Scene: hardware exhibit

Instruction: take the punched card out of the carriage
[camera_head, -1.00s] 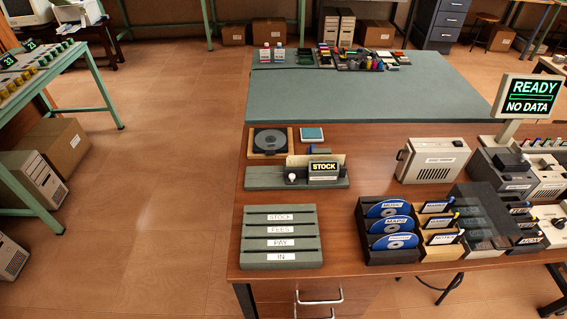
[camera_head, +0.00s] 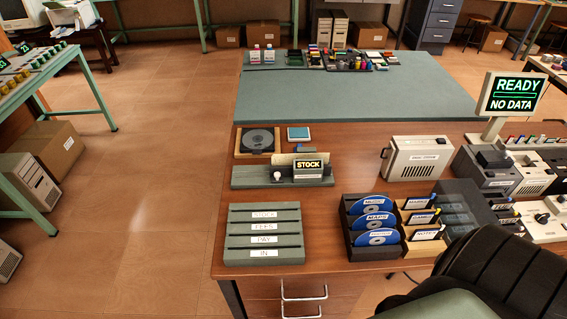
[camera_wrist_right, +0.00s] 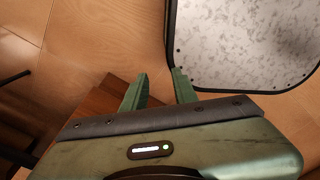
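In the head view, my dark and green right arm fills the lower right corner. My left gripper is not in view.
A slotted rack (camera_head: 263,238) with STOCK, FEES, PAY and IN labels stands at the desk's front left. Disc holders (camera_head: 357,245) stand to its right. A beige box (camera_head: 418,157) is right of the carriage. A READY / NO DATA screen (camera_head: 512,94) stands farther right.

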